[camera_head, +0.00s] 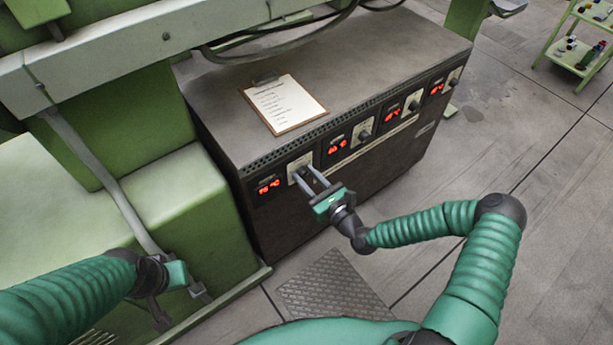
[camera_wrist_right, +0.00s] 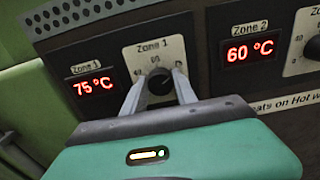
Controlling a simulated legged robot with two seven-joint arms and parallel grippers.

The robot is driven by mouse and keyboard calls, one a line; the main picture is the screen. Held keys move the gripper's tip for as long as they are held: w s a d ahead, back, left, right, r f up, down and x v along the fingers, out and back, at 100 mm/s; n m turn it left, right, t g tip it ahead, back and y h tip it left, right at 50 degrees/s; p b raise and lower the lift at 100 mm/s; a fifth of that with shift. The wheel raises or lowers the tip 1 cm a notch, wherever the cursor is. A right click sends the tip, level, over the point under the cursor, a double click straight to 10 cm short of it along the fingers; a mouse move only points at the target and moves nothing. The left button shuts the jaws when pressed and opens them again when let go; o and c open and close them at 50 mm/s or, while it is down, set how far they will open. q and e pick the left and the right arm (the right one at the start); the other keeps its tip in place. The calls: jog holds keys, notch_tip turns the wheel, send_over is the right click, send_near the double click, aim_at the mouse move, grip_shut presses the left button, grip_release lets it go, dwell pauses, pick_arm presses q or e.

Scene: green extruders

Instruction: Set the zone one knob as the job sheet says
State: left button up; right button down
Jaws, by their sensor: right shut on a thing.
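The zone one knob (camera_wrist_right: 160,82) is a dark round knob on a pale plate marked "Zone 1" in the right wrist view. The display (camera_wrist_right: 92,86) to its left reads 75 °C in red. My right gripper (camera_wrist_right: 158,88) has its two fingers on either side of the knob and is shut on it. In the head view the right gripper (camera_head: 306,176) reaches the front panel at the left end of the cabinet. The job sheet (camera_head: 284,103) lies on a clipboard on top of the cabinet; its text is too small to read. My left gripper (camera_head: 178,297) hangs at lower left, away from the panel.
The zone 2 display (camera_wrist_right: 250,50) reads 60 °C, with its knob to the right. More displays and knobs run along the cabinet (camera_head: 400,60). A green machine (camera_head: 190,190) stands close on the left. Open floor (camera_head: 540,170) lies to the right.

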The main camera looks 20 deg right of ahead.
jog(key=c, duration=1.1)
grip_release()
jog(key=shift+f, duration=0.3)
jog(key=shift+o, duration=0.7)
jog(key=shift+d+r, duration=0.1)
jog(key=shift+r, duration=0.05)
jog(key=p+v, duration=0.2)
jog(key=v, duration=1.4)
jog(key=shift+s+d, duration=0.15)
jog(key=shift+s, duration=0.25)
